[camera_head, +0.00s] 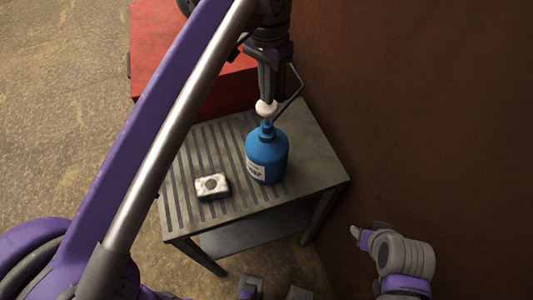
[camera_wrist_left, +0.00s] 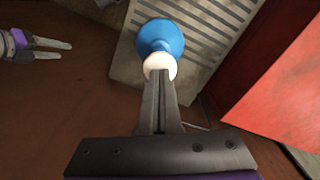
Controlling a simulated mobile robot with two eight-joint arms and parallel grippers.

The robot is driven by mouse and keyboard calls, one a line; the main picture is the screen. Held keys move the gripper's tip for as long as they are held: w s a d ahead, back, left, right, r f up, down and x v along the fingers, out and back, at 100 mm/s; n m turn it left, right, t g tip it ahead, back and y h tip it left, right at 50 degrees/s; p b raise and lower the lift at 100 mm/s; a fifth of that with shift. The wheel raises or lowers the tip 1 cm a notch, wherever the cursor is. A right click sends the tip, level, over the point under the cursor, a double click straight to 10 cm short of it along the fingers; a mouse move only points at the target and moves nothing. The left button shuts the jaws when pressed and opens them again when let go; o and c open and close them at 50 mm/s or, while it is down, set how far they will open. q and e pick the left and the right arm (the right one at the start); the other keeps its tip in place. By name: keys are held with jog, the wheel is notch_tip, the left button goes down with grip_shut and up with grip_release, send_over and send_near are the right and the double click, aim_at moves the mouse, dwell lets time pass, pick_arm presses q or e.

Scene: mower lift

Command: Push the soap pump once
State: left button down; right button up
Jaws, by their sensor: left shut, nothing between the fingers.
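The soap pump is a blue bottle (camera_head: 267,155) with a white label and a white pump head (camera_head: 265,107). It stands upright on a slatted grey table (camera_head: 310,140). My left gripper (camera_head: 267,97) is shut and empty, pointing down with its fingertips at the pump head; I cannot tell for sure whether they touch. In the left wrist view the shut fingertips (camera_wrist_left: 159,75) overlap the white pump head (camera_wrist_left: 160,63), with the blue bottle (camera_wrist_left: 160,36) beyond. My right gripper (camera_head: 355,232) is low at the right, away from the table. In the wrist view its fingers (camera_wrist_left: 48,48) are apart.
A red box (camera_head: 150,50) stands behind the table. A brown wall (camera_head: 430,100) runs along the right side. Open floor (camera_head: 60,120) lies at the left.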

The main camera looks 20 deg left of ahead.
pick_arm(q)
jog(key=shift+f+b, duration=1)
jog(key=shift+f, duration=1.15)
pick_arm(e)
jog(key=shift+s+f, duration=0.15)
jog(key=shift+f, duration=0.45)
jog(key=shift+s+f, duration=0.15)
jog(key=shift+f, duration=0.45)
pick_arm(q)
jog(key=shift+r, duration=0.15)
jog(key=shift+r+p, duration=1.9)
jog(key=shift+r, duration=0.5)
pick_arm(e)
jog(key=shift+w+r, duration=0.25)
jog(key=shift+r, duration=0.5)
jog(key=shift+w+r, duration=0.2)
jog(key=shift+r, duration=0.6)
jog(key=shift+w+r, duration=0.25)
jog(key=shift+r, duration=0.5)
pick_arm(q)
jog(key=shift+r+p, duration=0.35)
jog(key=shift+r, duration=0.2)
notch_tip(320, 180, up, 5)
jog(key=p, duration=0.3)
pick_arm(e)
notch_tip(320, 180, up, 6)
jog(key=w, duration=0.2)
jog(key=shift+w+f+t, duration=0.2)
jog(key=shift+f+t, duration=0.05)
jog(key=shift+t, duration=0.05)
